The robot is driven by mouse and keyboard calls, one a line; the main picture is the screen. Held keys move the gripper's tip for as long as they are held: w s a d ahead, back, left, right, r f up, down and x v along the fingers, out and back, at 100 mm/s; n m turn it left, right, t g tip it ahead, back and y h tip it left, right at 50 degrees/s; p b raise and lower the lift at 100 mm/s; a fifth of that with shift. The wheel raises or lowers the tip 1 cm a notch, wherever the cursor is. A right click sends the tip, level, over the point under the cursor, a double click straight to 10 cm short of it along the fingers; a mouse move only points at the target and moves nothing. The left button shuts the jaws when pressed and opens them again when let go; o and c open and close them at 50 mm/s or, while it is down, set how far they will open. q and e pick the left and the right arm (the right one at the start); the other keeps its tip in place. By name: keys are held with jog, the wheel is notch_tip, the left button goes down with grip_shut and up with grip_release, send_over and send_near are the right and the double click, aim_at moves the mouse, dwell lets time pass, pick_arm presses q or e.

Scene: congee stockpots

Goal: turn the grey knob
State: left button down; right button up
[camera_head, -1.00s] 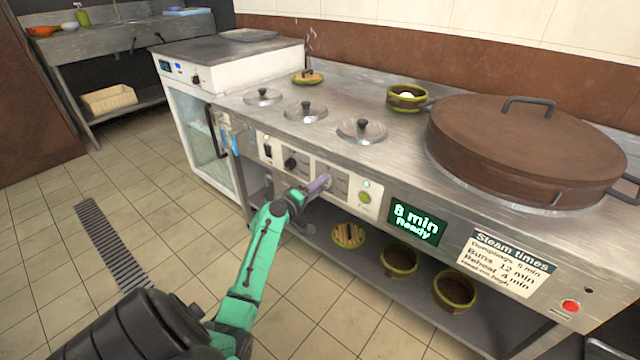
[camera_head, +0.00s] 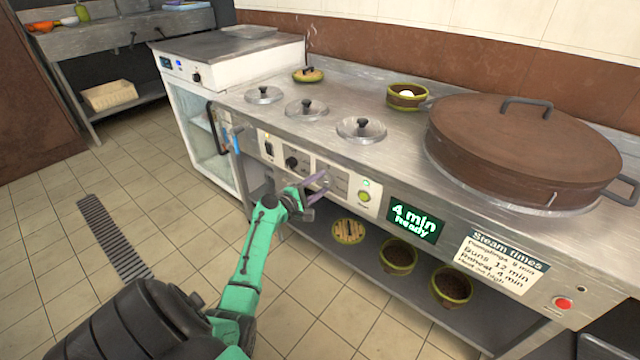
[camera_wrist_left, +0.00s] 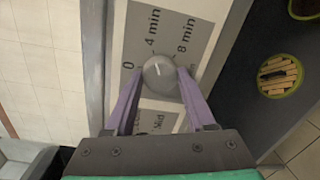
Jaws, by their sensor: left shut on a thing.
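The grey knob (camera_wrist_left: 160,72) is round and sits on a grey dial plate marked 0, 4 min and 8 min in the left wrist view. A short white mark on its face leans toward the 4 min label. My left gripper (camera_head: 318,184) is at the stove's front panel, its two purple fingers on either side of the knob and shut on it. The green-lettered display (camera_head: 414,223) reads "4 min Ready". My right gripper is not in view.
A red button (camera_head: 564,304) is at the far right. Bamboo steamers (camera_head: 452,285) stand on the shelf below. The large brown lid (camera_head: 520,150) lies on top.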

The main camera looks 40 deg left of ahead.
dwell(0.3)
pick_arm(q)
jog(key=shift+c, duration=1.2)
grip_release()
jog(key=shift+s, duration=0.15)
jog(key=shift+s, duration=0.35)
jog(key=s, duration=1.3)
jog(key=shift+s+r+p, duration=0.35)
jog(key=shift+r+p, duration=0.05)
jog(key=shift+r, duration=0.05)
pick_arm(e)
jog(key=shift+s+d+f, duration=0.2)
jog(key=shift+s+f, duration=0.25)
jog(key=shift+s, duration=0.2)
pick_arm(q)
jog(key=shift+a, duration=0.1)
